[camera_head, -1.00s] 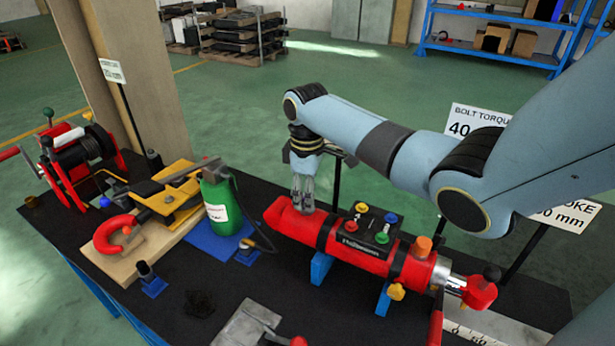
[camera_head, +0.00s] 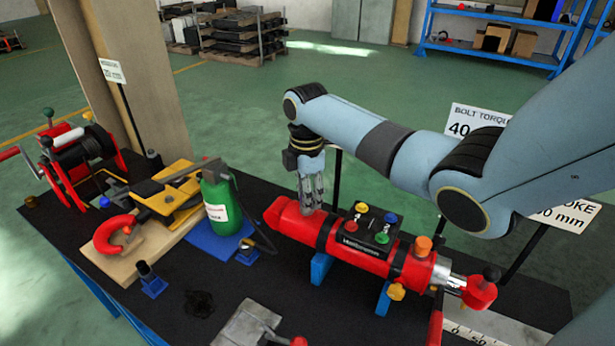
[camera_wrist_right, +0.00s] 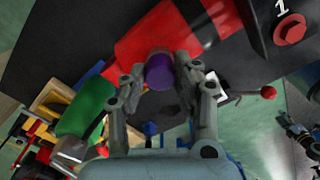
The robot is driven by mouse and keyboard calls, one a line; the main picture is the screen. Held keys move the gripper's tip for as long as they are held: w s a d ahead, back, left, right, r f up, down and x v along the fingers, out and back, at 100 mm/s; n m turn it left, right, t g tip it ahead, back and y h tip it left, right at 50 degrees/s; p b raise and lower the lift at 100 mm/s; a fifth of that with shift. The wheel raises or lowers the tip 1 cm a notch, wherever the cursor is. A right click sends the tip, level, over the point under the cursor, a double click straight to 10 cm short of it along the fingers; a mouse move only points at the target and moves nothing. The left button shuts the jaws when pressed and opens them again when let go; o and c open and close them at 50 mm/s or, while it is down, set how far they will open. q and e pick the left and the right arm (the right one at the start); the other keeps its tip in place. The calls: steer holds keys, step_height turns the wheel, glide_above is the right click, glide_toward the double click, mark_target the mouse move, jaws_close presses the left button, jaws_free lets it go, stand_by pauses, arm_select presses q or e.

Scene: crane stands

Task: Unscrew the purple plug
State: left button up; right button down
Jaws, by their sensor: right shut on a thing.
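The purple plug (camera_wrist_right: 160,72) shows in the right wrist view at the end of the red cylinder (camera_wrist_right: 190,28), between my right fingertips. My right gripper (camera_wrist_right: 158,80) is shut on it, one finger on each side. In the head view my right gripper (camera_head: 308,208) points down onto the left part of the red cylinder (camera_head: 345,245), and its fingers hide the plug there. I cannot tell whether the plug still sits in its hole.
A block with coloured numbered buttons (camera_head: 370,225) sits on the cylinder, right of my gripper. A green bottle (camera_head: 220,205) with a hose stands close on the left. An orange knob (camera_head: 423,245) rises farther right. A red winch (camera_head: 75,160) is at the far left.

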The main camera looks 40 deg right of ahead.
steer(key=shift+w+r+n, duration=0.1)
steer(key=shift+r+n, duration=0.05)
steer(key=shift+n, duration=0.95)
steer(key=c, duration=0.9)
jaws_free()
steer(key=shift+c, duration=0.8)
